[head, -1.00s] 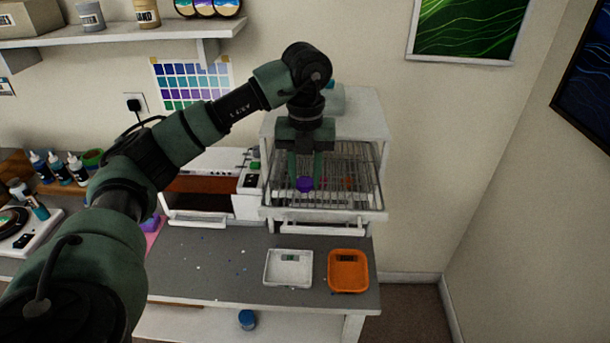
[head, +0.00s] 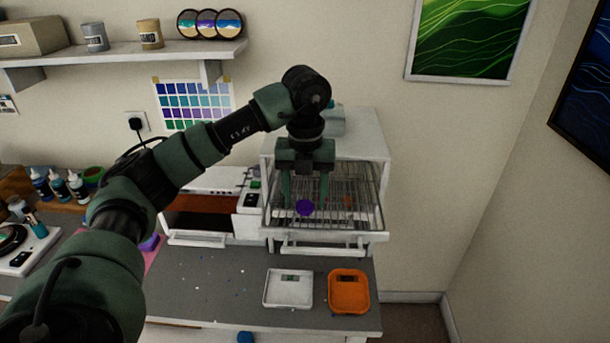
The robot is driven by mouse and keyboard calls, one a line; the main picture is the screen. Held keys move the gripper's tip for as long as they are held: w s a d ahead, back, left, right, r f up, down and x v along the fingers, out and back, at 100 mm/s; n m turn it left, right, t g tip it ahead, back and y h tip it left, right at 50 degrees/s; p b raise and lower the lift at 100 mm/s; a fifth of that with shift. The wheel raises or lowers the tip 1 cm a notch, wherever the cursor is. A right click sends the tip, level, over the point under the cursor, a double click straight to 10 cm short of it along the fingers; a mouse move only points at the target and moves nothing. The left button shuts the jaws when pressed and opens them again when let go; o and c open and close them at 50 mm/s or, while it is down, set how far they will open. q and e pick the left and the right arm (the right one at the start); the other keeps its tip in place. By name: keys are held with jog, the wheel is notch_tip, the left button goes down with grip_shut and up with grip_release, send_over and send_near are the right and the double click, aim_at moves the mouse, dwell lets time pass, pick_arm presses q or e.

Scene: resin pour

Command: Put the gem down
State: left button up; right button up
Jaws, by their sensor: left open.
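The gem (head: 305,208) is a small purple piece. It appears to lie on the wire rack (head: 350,222) that sticks out of the white cabinet. My left gripper (head: 304,203) points down over the rack, with its two green fingers spread apart on either side of the gem. I cannot tell whether a finger still touches the gem. My right gripper is not in view.
A white tray (head: 288,304) and an orange tray (head: 349,308) stand on the grey bench (head: 215,275) in front of the cabinet (head: 372,140). An opened white unit (head: 200,238) is left of the rack. The bench between has small specks.

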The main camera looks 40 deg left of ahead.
aim_at(305, 205)
pick_arm(q)
notch_tip(305, 205, up, 11)
jog(key=shift+r, duration=0.2)
dwell(1.1)
dwell(0.4)
